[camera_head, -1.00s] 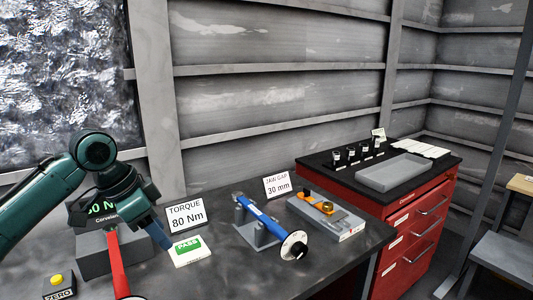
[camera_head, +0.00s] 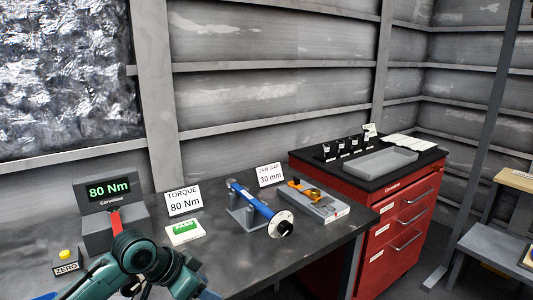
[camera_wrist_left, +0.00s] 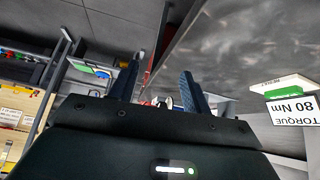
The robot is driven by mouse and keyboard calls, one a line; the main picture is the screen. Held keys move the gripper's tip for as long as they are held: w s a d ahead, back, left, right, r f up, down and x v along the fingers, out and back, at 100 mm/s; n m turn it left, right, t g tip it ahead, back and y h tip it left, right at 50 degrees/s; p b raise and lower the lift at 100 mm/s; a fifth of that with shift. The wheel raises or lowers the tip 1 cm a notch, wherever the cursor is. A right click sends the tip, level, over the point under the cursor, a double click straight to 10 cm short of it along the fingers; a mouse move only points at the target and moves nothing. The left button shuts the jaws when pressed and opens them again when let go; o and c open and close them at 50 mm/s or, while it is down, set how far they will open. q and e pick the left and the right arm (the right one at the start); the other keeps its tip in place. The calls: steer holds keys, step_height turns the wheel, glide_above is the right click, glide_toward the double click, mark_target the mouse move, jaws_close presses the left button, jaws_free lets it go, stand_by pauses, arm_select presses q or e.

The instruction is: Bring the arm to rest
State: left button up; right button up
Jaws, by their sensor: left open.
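My left arm (camera_head: 145,262) is folded low at the bottom of the head view, in front of the bench. Only a bit of blue finger shows there, at the bottom edge, so most of the gripper is cut off. In the left wrist view my left gripper (camera_wrist_left: 158,90) is open, with two dark blue fingers apart and nothing held between them. My right gripper is in neither view.
A red cabinet (camera_head: 385,268) stands to the right.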

arm_select(q)
steer(key=s+d+f+n+t+b, duration=0.1)
steer(key=s+d+f+n+t, duration=0.1)
steer(key=s+f, duration=0.45)
steer(key=s+d+f+n+t+b, duration=0.1)
steer(key=s+d+f+n+t, duration=0.15)
steer(key=f, duration=0.65)
steer(key=s+a+f+n+t+y, duration=0.1)
steer(key=s+a+f, duration=0.1)
steer(key=s, duration=0.4)
steer(key=s+a+f+n+y, duration=0.1)
steer(key=s+a+f, duration=0.2)
steer(key=s, duration=0.4)
steer(key=shift+a+f+t+b, duration=0.3)
steer(key=shift+t, duration=0.05)
steer(key=shift+n, duration=0.25)
